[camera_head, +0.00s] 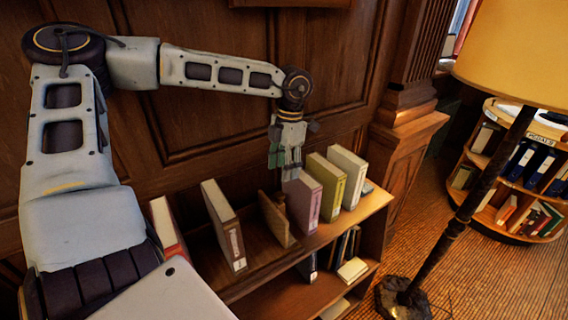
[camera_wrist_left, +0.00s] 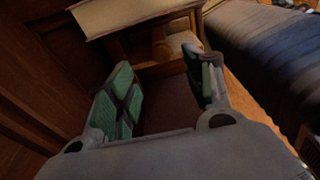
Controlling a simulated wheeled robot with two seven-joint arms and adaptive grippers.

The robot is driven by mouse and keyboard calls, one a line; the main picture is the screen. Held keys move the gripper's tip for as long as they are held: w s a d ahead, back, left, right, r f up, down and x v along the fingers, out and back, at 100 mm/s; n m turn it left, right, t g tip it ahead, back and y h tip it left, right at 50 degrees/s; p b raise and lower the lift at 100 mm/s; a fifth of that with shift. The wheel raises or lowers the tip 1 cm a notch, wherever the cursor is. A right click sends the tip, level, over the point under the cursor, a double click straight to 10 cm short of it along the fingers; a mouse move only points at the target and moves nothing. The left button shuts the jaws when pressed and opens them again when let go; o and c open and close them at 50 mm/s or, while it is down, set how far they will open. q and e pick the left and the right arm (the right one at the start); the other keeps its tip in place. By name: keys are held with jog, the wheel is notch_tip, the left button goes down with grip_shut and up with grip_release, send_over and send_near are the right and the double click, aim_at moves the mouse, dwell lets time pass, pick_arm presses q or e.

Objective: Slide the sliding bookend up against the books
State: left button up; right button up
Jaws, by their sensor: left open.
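The wooden bookend (camera_head: 274,220) stands on the shelf top (camera_head: 262,255), just left of a row of three books: mauve (camera_head: 304,203), olive (camera_head: 328,187) and cream (camera_head: 347,177). A narrow gap seems to lie between the bookend and the mauve book, but I cannot tell its width. My left gripper (camera_head: 286,162) points down above the back of the mauve book, up and right of the bookend. It is open, with its green pads apart in the left wrist view (camera_wrist_left: 168,92). A dull brown surface shows between them; I cannot tell what it is. My right gripper is out of view.
A white-and-brown book (camera_head: 223,225) and a red-spined book (camera_head: 167,228) stand farther left on the shelf. Panelled wall rises close behind. A floor lamp (camera_head: 460,215) and a round bookcase (camera_head: 518,175) stand to the right. The lower shelf holds more books.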

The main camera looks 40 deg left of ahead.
aim_at(280, 194)
pick_arm(q)
jog(key=f, duration=0.2)
jog(key=f+b, duration=0.1)
jog(key=f, duration=0.1)
jog(key=s+f+b, duration=0.1)
jog(key=f, duration=0.2)
jog(key=shift+a+f, duration=0.1)
jog(key=shift+s+f+b, duration=0.2)
jog(key=shift+f+b, duration=1.5)
jog(key=shift+b, duration=0.45)
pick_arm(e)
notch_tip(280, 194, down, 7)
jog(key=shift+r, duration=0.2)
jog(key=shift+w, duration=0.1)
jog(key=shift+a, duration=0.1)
pick_arm(q)
jog(key=c, duration=0.4)
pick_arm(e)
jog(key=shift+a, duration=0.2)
pick_arm(q)
jog(key=shift+f, duration=0.1)
jog(key=c, duration=0.7)
